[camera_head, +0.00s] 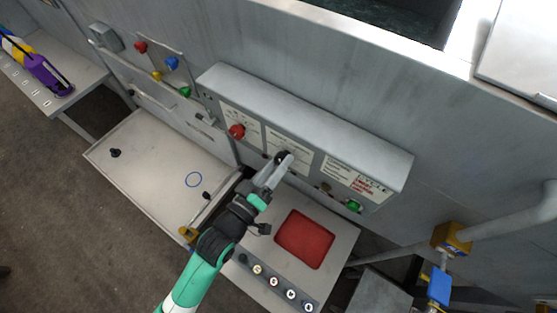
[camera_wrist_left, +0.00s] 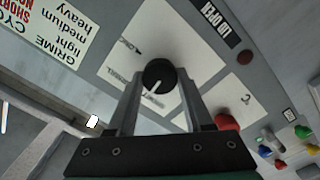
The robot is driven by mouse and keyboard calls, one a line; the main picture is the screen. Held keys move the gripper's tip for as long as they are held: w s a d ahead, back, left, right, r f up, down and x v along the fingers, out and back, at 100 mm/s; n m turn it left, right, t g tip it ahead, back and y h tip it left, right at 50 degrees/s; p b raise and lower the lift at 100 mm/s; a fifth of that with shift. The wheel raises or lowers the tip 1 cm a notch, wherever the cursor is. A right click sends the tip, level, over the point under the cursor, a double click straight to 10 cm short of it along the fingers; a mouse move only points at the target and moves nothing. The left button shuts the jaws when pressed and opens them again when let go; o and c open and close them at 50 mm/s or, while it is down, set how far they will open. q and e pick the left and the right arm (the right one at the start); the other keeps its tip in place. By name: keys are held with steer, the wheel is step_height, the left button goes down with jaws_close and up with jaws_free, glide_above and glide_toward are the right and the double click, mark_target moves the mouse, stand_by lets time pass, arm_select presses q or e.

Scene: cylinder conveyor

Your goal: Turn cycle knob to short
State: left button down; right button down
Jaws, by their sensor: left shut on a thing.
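The cycle knob is a round black knob (camera_head: 283,156) on the middle white label plate of the sloped control panel (camera_head: 300,110). In the left wrist view the knob (camera_wrist_left: 158,72) carries a white pointer line aimed at the lower left. Small words stand around it on the plate (camera_wrist_left: 128,50); they are too blurred to read surely. My left gripper (camera_head: 280,165) reaches up to the knob, and its two grey fingers (camera_wrist_left: 160,90) are shut on the knob's sides. My right gripper is not in view.
A red knob (camera_head: 237,131) sits left of the cycle knob, and a green button (camera_head: 354,205) sits at the panel's right. A printed cycle chart (camera_head: 350,180) is right of the knob. Below is a table with a red square (camera_head: 304,239) and several buttons.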

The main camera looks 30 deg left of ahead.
arm_select(q)
steer(key=shift+n+p, duration=0.55)
steer(key=shift+n, duration=1.65)
steer(key=shift+c, duration=1.5)
jaws_free()
steer(key=s+a, duration=0.1)
steer(key=s, duration=1)
steer(key=shift+s+a, duration=0.25)
